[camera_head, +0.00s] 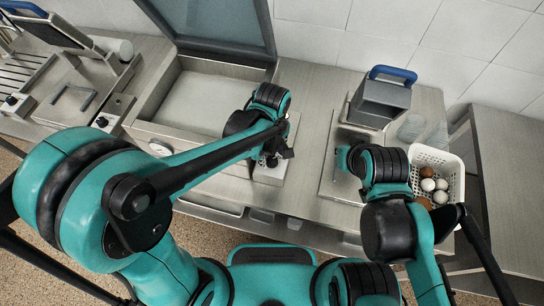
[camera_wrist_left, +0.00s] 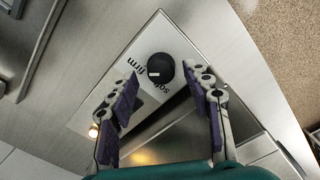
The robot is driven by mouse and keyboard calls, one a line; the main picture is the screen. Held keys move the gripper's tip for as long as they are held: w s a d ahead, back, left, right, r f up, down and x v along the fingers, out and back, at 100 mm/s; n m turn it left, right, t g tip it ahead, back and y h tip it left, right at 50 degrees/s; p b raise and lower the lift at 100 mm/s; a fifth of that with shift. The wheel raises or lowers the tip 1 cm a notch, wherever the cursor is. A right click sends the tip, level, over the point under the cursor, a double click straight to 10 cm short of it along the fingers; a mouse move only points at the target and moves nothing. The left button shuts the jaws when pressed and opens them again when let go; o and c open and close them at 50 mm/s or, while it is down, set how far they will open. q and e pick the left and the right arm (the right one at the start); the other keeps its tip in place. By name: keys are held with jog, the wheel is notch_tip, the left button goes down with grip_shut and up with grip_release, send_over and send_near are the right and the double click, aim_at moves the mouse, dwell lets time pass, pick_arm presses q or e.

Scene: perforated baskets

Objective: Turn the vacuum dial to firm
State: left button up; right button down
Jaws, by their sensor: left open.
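In the left wrist view, the black round vacuum dial (camera_wrist_left: 161,68) sits on a pale metal panel (camera_wrist_left: 150,38). Its white mark is at the lower left of the knob. The printed "firm" label (camera_wrist_left: 135,66) is left of the dial and the "soft" label (camera_wrist_left: 154,91) is below it. My left gripper (camera_wrist_left: 167,84) is open, its purple-padded fingers spread on either side of the dial's lower side, holding nothing. In the head view my left gripper (camera_head: 278,149) is over the panel and mostly covers the dial.
A metal chamber with a raised lid (camera_head: 222,45) stands behind the left gripper. A white perforated basket (camera_head: 452,168) holds several brown and white eggs at the right. A grey box with a blue handle (camera_head: 380,100) stands behind my right arm. A lit lamp (camera_wrist_left: 93,131) is on the panel.

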pick_arm(q)
jog(key=shift+s+f, duration=0.15)
jog(key=shift+f, duration=0.4)
jog(key=shift+c, duration=0.2)
grip_shut()
